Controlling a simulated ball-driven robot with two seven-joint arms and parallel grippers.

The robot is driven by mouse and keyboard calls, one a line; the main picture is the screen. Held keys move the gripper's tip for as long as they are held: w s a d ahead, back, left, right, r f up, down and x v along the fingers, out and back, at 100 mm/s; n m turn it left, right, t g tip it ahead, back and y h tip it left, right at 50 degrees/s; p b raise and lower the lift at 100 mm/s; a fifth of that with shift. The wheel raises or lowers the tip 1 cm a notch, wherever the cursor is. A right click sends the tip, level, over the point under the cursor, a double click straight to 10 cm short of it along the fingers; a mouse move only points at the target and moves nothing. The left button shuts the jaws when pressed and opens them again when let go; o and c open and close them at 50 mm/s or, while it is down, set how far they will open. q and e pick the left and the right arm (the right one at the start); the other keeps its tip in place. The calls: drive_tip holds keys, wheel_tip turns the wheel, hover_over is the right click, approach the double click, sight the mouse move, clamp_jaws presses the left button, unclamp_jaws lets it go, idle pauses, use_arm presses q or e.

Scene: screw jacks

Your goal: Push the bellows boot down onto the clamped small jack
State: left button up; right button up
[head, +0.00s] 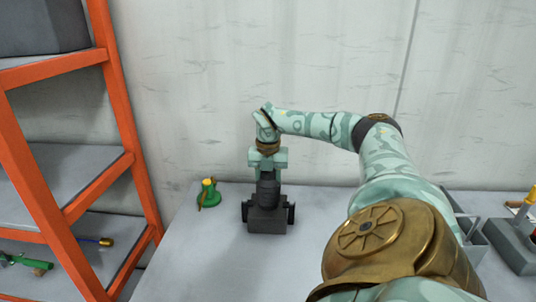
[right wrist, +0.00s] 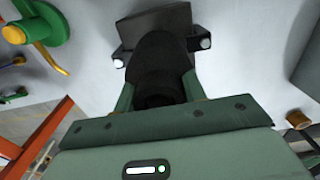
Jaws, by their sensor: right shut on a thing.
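The black bellows boot (head: 268,189) stands upright over the dark vise (head: 266,221) on the bench. In the right wrist view the boot (right wrist: 160,58) is a dark ribbed tube with an open top, between my green fingers, with the vise (right wrist: 155,22) beyond it. My right gripper (head: 267,174) is shut on the boot from above. The clamped small jack cannot be made out; the boot and vise hide that spot. I cannot tell how far down the boot sits. My left gripper is not in view.
A green jack with a yellow top (head: 208,193) stands on the bench left of the vise. An orange shelf rack (head: 128,130) rises at the left. A grey container (head: 513,244) stands at the right edge. The bench front left of my right arm is clear.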

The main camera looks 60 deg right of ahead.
drive_tip(key=shift+f, duration=0.2)
idle(0.3)
drive_tip(key=o, duration=1.1)
wheel_tip(320, 180, up, 16)
drive_tip(key=p, duration=0.6)
drive_tip(key=shift+r+p, duration=0.15)
drive_tip(key=shift+p, duration=0.15)
